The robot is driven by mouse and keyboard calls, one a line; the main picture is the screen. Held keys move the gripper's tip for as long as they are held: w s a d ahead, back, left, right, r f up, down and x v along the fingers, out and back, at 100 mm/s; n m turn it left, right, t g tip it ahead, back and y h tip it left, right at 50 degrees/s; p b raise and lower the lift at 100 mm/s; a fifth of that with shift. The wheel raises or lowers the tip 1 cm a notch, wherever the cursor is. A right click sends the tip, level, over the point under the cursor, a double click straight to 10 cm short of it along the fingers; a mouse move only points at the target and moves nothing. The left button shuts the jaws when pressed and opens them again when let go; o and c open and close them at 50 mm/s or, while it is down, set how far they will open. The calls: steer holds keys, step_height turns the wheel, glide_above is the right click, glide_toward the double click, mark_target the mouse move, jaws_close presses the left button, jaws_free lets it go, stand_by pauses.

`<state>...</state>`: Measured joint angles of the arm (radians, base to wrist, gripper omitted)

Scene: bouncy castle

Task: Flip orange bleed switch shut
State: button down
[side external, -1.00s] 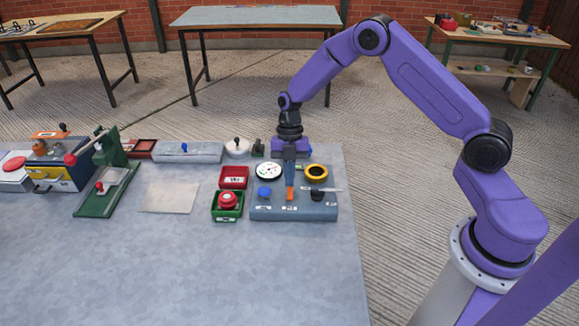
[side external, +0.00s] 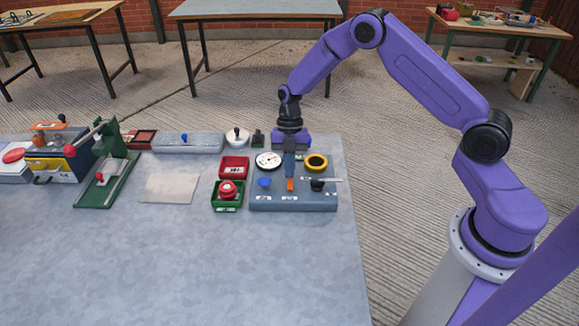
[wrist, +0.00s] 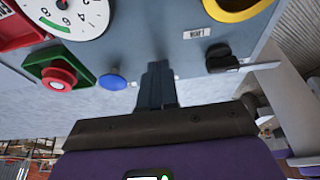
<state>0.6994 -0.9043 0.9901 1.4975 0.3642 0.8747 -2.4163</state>
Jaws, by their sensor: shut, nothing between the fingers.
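The orange bleed switch (side external: 290,184) stands on a blue-grey panel (side external: 310,204) in the side external view, its lever showing just below my fingertips. My gripper (side external: 290,173) points down over the panel, shut and empty, right at the switch. Whether the fingers touch the lever cannot be told. In the wrist view my closed fingers (wrist: 158,70) reach toward the panel, and the orange switch is hidden there.
A white dial (side external: 268,160), a yellow ring (side external: 316,162), a blue knob (side external: 264,183) and a black lever knob (side external: 317,185) surround the switch closely. A red button in a green box (side external: 228,190) stands left of the panel. The table front is clear.

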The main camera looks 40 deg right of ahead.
steer(key=shift+f, duration=0.1)
steer(key=shift+w+d+f, duration=0.15)
stand_by(0.4)
steer(key=shift+s+a+r, duration=0.3)
steer(key=shift+s+a, duration=0.2)
steer(key=shift+s, duration=0.05)
